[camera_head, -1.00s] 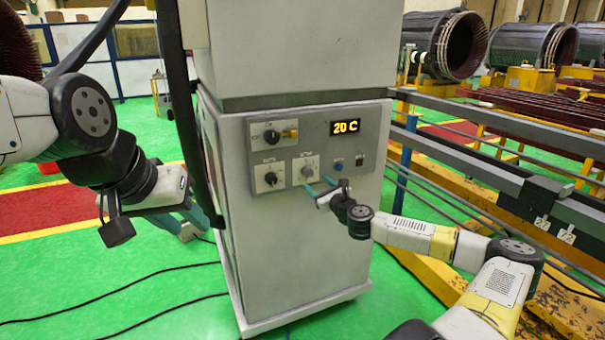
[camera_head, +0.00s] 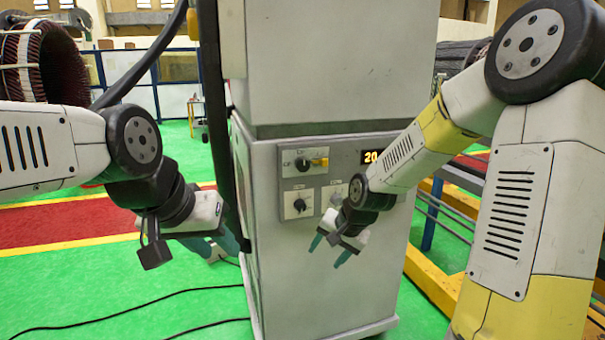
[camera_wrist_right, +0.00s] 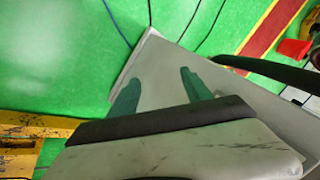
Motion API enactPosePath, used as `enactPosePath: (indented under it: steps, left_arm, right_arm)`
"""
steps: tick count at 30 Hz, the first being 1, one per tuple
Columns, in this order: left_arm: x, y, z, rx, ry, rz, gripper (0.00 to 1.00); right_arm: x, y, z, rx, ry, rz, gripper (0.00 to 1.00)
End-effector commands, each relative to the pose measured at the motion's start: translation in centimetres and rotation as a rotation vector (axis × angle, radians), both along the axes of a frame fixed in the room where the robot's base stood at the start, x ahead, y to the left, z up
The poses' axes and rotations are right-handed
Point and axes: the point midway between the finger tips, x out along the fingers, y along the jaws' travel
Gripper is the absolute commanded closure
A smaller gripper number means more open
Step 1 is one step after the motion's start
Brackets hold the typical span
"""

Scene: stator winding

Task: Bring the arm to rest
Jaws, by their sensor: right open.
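My right gripper (camera_head: 328,252) hangs in front of the grey cabinet (camera_head: 330,290), below its control panel (camera_head: 290,165). Its teal fingers point down and are apart with nothing between them. The right wrist view shows the same open fingers (camera_wrist_right: 158,92) over the cabinet's lower part and the green floor. My right arm is raised and bent on the right side of the head view, covering part of the panel and its display. My left gripper (camera_head: 222,247) is at the cabinet's left side, fingers pointing down; its fingertips are partly overlapped and their gap is unclear.
The panel carries black knobs (camera_head: 299,205) and a lit display (camera_head: 371,156). A thick dark hose (camera_head: 215,110) runs down the cabinet's left side. Black cables (camera_head: 120,300) lie on the green floor. A yellow frame (camera_head: 432,280) stands at the right.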

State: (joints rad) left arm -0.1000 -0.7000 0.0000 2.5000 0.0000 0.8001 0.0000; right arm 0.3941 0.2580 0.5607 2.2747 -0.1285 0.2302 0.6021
Motion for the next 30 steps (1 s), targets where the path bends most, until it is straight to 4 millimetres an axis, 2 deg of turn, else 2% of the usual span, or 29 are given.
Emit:
enactPosePath:
  steps: [1, 5, 9, 15, 18, 21, 25, 30]
  left_arm:
    - [0.0, 0.0, 0.0, 0.0, 0.0, 0.0, 0.64]
    - [0.0, 0.0, 0.0, 0.0, 0.0, 0.0, 0.64]
    - [0.0, 0.0, 0.0, 0.0, 0.0, 0.0, 0.64]
    - [0.0, 0.0, 0.0, 0.0, 0.0, 0.0, 0.64]
    - [0.0, 0.0, 0.0, 0.0, 0.0, 0.0, 0.64]
    - [0.0, 0.0, 0.0, 0.0, 0.0, 0.0, 0.64]
    - [0.0, 0.0, 0.0, 0.0, 0.0, 0.0, 0.64]
    - [0.0, 0.0, 0.0, 0.0, 0.0, 0.0, 0.64]
  right_arm:
    - [-1.1, -0.9, 1.9, -0.064, -0.026, 0.03, 0.43]
    - [-4.3, -3.2, 6.0, -0.191, -0.066, 0.099, 0.43]
    - [-8.5, -5.1, 10.2, -0.282, -0.11, 0.162, 0.43]
    - [-15.0, -7.0, 14.7, -0.329, -0.178, 0.249, 0.43]
    - [-17.7, -7.5, 15.8, -0.325, -0.207, 0.289, 0.43]
    - [-19.6, -7.7, 16.4, -0.315, -0.228, 0.321, 0.43]
    - [-20.7, -7.9, 16.6, -0.308, -0.24, 0.343, 0.43]
    - [-20.9, -7.9, 16.6, -0.307, -0.241, 0.347, 0.43]
